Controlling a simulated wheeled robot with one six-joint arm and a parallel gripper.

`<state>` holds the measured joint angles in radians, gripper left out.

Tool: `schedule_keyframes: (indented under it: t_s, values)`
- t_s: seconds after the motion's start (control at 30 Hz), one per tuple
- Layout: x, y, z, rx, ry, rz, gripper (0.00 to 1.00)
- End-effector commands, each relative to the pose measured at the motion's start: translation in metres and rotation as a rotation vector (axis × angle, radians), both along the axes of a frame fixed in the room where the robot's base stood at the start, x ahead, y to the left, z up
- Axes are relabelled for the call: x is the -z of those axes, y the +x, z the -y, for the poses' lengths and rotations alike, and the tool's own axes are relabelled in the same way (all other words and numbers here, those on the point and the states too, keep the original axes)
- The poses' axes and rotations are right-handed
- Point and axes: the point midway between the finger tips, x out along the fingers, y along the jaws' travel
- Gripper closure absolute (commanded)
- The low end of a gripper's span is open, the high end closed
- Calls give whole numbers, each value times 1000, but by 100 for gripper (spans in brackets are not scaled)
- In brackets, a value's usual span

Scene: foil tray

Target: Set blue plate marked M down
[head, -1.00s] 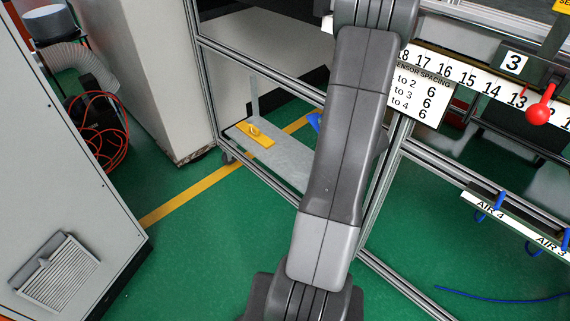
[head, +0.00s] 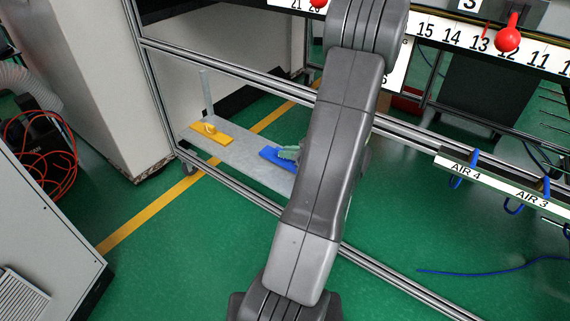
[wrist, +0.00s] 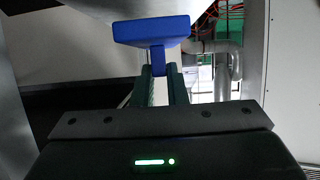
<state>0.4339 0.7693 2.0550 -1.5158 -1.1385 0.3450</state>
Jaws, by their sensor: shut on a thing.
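The blue plate (head: 275,159) is over the right part of a low grey shelf in the head view, partly hidden by my arm. It also shows in the wrist view (wrist: 152,30), with a narrow blue grip between my fingers. My gripper (head: 290,153) has green fingers, and they are shut on this grip; the fingers show in the wrist view too (wrist: 159,82). The plate is at or just above the shelf surface; I cannot tell whether it touches. No letter M is readable on it.
The grey shelf (head: 240,160) has an upright post at its far left end. A yellow plate with a handle (head: 211,132) lies on its left part. An aluminium frame rail (head: 235,201) runs along its front. Bare shelf shows between the two plates.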

Motion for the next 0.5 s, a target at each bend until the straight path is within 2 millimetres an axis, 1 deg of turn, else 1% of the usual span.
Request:
schedule_keyframes:
  t_s: [0.07, 0.23, 0.3, 0.5]
  values:
    - [6, 0, 0, -1, 0, 0, 100]
    - [31, 0, 0, 0, 2, -3, 100]
    - [38, 0, 0, 0, 1, -1, 100]
    - [38, 0, 0, 0, -1, 2, 100]
